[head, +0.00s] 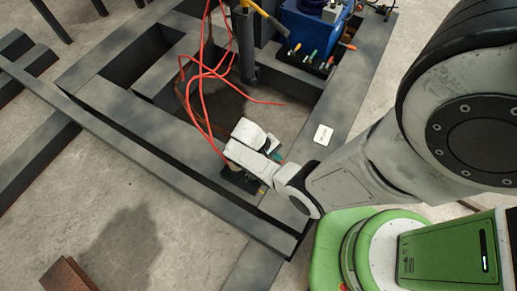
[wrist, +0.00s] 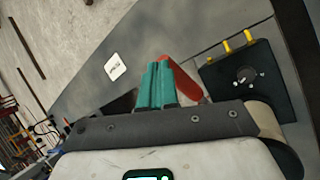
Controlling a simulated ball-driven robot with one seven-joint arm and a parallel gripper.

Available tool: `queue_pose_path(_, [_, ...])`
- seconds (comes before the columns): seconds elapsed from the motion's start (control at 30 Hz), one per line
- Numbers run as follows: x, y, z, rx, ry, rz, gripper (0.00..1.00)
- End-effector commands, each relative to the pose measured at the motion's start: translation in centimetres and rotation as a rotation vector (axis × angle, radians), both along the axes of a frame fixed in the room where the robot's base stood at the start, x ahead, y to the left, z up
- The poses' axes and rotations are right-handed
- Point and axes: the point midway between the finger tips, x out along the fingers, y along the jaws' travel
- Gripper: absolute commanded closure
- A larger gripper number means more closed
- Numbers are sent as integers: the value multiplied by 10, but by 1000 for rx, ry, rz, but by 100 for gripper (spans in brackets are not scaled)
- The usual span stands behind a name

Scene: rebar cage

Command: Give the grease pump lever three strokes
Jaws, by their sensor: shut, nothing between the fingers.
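My gripper (head: 276,157) is low over the dark steel frame, mostly covered by my own wrist in the head view. In the wrist view its two teal fingers (wrist: 157,84) are together with nothing between them. A red bar (wrist: 184,80), possibly the pump lever, shows right behind and beside the fingertips. I cannot tell whether they touch. A black box (wrist: 275,92) with a round knob and several yellow fittings lies right of the fingers. A dark block (head: 240,182), probably the same box, shows under my wrist. Which unit is the grease pump is not clear.
Red cables (head: 203,90) hang over the frame left of my wrist. A blue unit (head: 312,30) and several coloured handles stand at the back. A white card (head: 323,134) lies on the frame beam (head: 345,95); it also shows in the wrist view (wrist: 114,66).

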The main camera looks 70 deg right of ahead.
Motion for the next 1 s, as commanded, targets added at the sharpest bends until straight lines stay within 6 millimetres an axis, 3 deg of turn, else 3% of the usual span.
queue_pose_path(1.0, [-10, 3, -13, 1, 1, 0, 100])
